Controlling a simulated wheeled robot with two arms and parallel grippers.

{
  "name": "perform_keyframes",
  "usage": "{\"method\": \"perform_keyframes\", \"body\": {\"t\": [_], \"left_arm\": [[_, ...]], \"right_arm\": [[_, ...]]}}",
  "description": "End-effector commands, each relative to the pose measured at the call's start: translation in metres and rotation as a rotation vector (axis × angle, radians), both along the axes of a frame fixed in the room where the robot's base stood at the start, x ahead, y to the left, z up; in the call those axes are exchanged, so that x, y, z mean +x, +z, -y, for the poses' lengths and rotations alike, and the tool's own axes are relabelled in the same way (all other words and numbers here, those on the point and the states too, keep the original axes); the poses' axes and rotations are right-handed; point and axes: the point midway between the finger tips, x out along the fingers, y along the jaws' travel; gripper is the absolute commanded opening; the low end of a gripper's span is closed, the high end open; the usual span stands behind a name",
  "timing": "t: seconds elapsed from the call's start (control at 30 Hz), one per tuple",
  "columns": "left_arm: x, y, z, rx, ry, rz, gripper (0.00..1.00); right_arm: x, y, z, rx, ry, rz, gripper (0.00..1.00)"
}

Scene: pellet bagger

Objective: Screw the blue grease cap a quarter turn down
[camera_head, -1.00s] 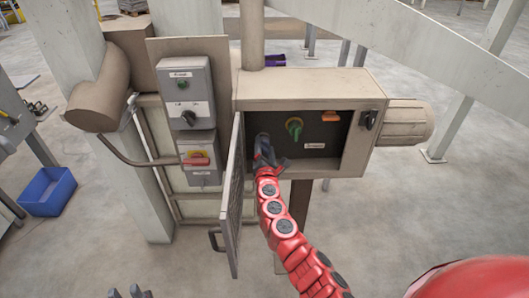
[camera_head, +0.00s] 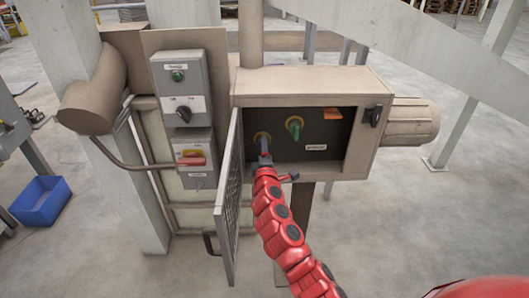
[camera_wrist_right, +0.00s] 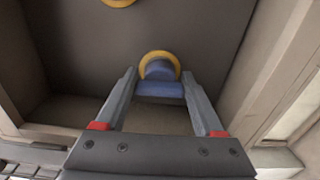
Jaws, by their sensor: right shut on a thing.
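The blue grease cap (camera_wrist_right: 160,72) shows in the right wrist view, in front of a yellow ring (camera_wrist_right: 176,62) on the dark back panel. The fingers of my right gripper (camera_wrist_right: 160,92) stand on either side of the cap's wide blue part and are shut on it. In the head view my right gripper (camera_head: 264,160) reaches into the open box from below and hides most of the cap. My left gripper is out of view.
The box (camera_head: 300,82) has a green knob (camera_head: 295,127) and an orange part (camera_head: 332,114) inside. Its open mesh door (camera_head: 229,200) stands just left of my right arm. A grey switch box (camera_head: 182,88) and a red handle (camera_head: 192,160) are further left.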

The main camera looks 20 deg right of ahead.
Motion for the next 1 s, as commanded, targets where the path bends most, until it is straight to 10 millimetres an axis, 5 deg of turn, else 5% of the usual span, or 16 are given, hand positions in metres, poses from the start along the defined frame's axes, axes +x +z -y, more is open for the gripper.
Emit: {"method": "perform_keyframes", "body": {"t": [0.53, 0.57, 0.6, 0.73, 1.0], "left_arm": [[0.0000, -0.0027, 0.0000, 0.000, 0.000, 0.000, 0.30], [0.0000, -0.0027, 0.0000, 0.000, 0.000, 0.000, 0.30], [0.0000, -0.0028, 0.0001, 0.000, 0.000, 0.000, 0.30], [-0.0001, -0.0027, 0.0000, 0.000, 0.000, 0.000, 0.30], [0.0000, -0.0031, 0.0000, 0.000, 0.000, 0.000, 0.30]], "right_arm": [[0.0000, -0.0017, 0.0004, 0.028, -0.001, 0.005, 0.14], [0.0000, -0.0017, 0.0004, 0.028, -0.001, 0.005, 0.72], [0.0000, -0.0017, 0.0004, 0.027, -0.001, 0.005, 0.79], [0.0000, -0.0012, 0.0003, 0.027, 0.000, 0.006, 1.00], [-0.0011, -0.0009, -0.0001, 0.026, 0.000, 0.007, 1.00]]}}
